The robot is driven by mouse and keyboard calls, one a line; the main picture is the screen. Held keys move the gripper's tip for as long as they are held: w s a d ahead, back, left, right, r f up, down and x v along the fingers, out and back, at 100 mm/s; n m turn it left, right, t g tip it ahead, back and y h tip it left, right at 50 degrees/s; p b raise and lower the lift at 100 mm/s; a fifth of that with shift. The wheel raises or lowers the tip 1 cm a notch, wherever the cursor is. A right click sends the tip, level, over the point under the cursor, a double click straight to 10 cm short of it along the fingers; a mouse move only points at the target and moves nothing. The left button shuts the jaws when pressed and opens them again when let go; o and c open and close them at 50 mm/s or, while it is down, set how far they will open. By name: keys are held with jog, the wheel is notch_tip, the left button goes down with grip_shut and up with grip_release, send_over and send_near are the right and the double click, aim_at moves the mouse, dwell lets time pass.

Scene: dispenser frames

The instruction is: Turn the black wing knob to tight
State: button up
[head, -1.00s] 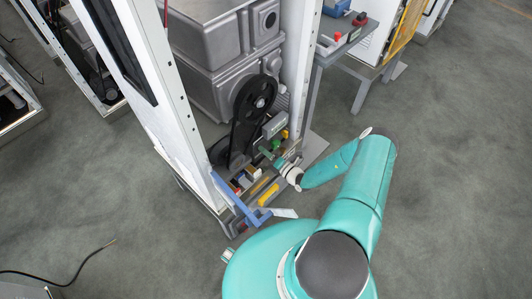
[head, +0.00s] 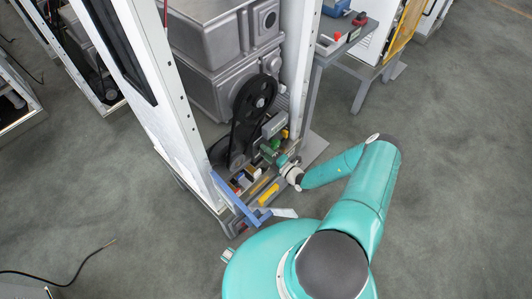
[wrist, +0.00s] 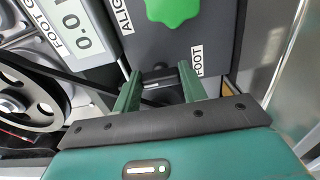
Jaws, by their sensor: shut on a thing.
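The black wing knob (wrist: 160,87) sits between the two green fingers of my gripper (wrist: 160,88) in the wrist view. In the head view my gripper (head: 272,152) reaches low into the machine frame from the right, and the knob is too small to make out there.
A green lobed knob (wrist: 172,10) is just above on the same panel. A display reading 0.0 (wrist: 75,30) is at upper left, with a black belt pulley (wrist: 22,100) below it. In the head view a blue bar (head: 232,195) stands left of my gripper. Open floor lies to the right.

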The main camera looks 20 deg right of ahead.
jog(key=o, duration=1)
jog(key=v, duration=1.4)
jog(key=shift+w, duration=0.1)
